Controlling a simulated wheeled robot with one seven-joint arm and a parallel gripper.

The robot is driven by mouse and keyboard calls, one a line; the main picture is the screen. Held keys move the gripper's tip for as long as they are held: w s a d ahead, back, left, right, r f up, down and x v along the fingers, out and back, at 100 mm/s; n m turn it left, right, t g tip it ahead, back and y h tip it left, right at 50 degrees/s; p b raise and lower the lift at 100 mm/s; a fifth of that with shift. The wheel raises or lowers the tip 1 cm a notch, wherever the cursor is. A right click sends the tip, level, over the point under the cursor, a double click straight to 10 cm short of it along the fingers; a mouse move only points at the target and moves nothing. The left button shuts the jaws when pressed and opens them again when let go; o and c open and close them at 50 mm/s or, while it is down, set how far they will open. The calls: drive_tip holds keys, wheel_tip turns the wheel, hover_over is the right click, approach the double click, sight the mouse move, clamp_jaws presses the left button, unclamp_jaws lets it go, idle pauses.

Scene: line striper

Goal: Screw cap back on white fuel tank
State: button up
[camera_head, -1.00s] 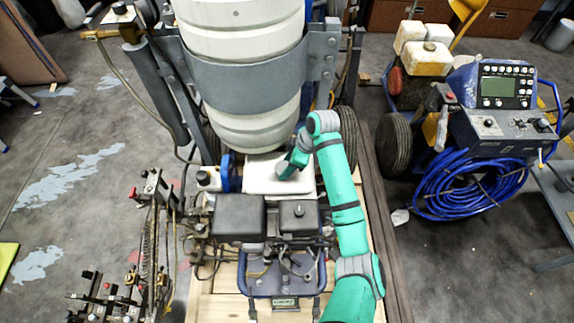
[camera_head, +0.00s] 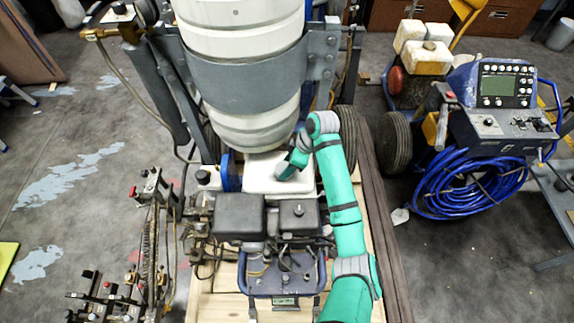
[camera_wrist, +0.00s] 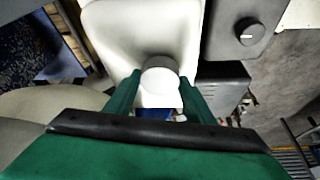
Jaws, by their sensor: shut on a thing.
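The white fuel tank (camera_head: 262,180) sits on the engine under the big white cylinder. It fills the upper middle of the wrist view (camera_wrist: 125,30). My gripper (camera_wrist: 159,92) is at the tank's edge, with its two green fingers on either side of a round pale cap (camera_wrist: 160,68). The fingers are shut on the cap. The cap appears to be at or over the tank's surface. I cannot tell whether it is seated on a neck or threaded. In the head view my gripper (camera_head: 287,168) reaches down over the tank's right part and hides the cap.
The large white cylinder (camera_head: 240,40) in its grey metal band stands close behind the tank. Black engine boxes (camera_head: 240,215) are in front of it. A blue hose coil (camera_head: 465,180) and control panel (camera_head: 505,85) are at the right. Open floor (camera_head: 80,190) lies at the left.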

drive_tip(key=m+t, duration=0.1)
drive_tip(key=m, duration=0.1)
drive_tip(key=shift+m, duration=0.4)
drive_tip(key=shift+r+m, duration=0.1)
drive_tip(key=shift+m, duration=0.3)
drive_tip(key=shift+w+d, duration=0.1)
drive_tip(key=shift+h, duration=0.3)
